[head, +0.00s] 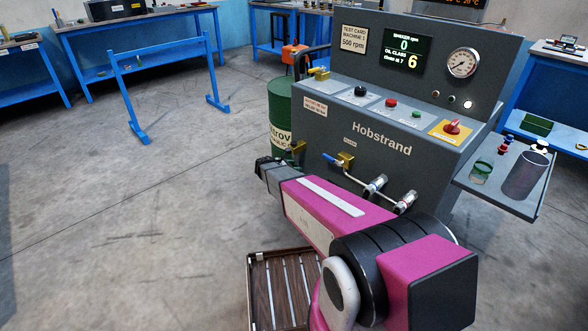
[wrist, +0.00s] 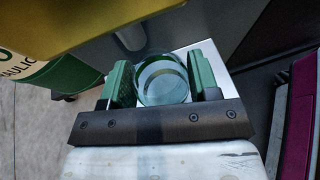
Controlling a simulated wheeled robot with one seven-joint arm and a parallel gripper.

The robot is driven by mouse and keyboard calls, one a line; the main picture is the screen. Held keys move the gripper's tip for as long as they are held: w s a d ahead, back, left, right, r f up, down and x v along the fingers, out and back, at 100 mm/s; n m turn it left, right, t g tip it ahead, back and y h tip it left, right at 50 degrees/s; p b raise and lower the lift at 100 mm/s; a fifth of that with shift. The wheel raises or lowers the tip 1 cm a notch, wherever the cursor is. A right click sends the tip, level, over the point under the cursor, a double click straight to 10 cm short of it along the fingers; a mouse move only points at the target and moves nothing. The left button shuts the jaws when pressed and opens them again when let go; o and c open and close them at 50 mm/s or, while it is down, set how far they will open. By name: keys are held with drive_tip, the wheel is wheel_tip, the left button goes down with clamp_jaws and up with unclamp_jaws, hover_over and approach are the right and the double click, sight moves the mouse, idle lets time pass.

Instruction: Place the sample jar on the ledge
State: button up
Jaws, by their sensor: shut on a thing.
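My gripper (wrist: 163,92) is shut on a clear, green-tinted glass jar (wrist: 162,72), with a green pad on each side of it. In the head view the dark end of my arm (head: 268,172) is at the machine's lower left, and the held jar cannot be made out there. A pale flat surface (wrist: 211,58) shows behind the jar in the wrist view; I cannot tell whether the jar touches it. A grey side shelf (head: 515,207), possibly the ledge, sticks out at the machine's right. Another glass jar with green contents (head: 482,173) stands on it.
A grey cylinder (head: 525,177) also stands on the shelf. The grey Hobstrand machine (head: 400,145) has a blue-handled valve (head: 338,161) and hoses near my arm. A green drum (head: 281,110) stands left of it. A slatted tray (head: 283,290) lies below.

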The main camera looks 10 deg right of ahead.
drive_tip(key=o, duration=0.9)
drive_tip(key=shift+f, duration=0.1)
drive_tip(key=shift+r, duration=0.2)
drive_tip(key=v, duration=1.2)
drive_tip(key=s+d+r+m+g+y, duration=0.1)
drive_tip(key=s+d+r+m+y, duration=0.1)
drive_tip(key=s+m, duration=0.5)
drive_tip(key=s+d+r+m+g+y, duration=0.2)
drive_tip(key=s+d+m+y, duration=0.2)
drive_tip(key=s, duration=0.5)
drive_tip(key=s+d+r+m+g+y, duration=0.1)
drive_tip(key=s+d+m+y, duration=0.3)
drive_tip(key=m, duration=0.7)
drive_tip(key=shift+s+d+r+g+y, duration=0.1)
drive_tip(key=shift+s+r+g+y, duration=0.1)
drive_tip(key=shift+s+y, duration=0.7)
drive_tip(key=shift+s+d+r+g+y, duration=0.1)
drive_tip(key=shift+s+r+y, duration=0.25)
drive_tip(key=shift+s, duration=0.95)
